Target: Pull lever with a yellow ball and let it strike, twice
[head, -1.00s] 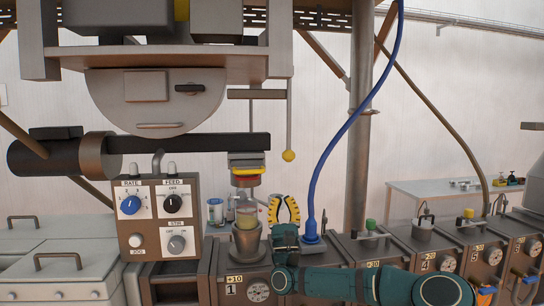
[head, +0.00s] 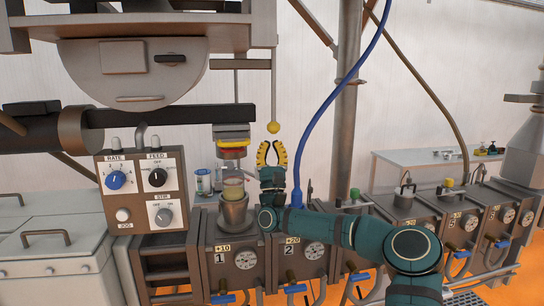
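The lever is a thin grey rod that hangs from the machine's overhead frame, with a yellow ball (head: 273,127) at its lower end. My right gripper (head: 272,146) points upward just below the ball. Its yellow-edged fingers are spread apart with nothing between them, and a small gap seems to separate the fingertips from the ball. My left gripper is not in view.
A yellow-and-red striker head (head: 232,140) hangs above a metal cup (head: 234,211) to the left. A control box (head: 146,188) stands farther left. A blue hose (head: 330,100) runs down close on the right of my gripper.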

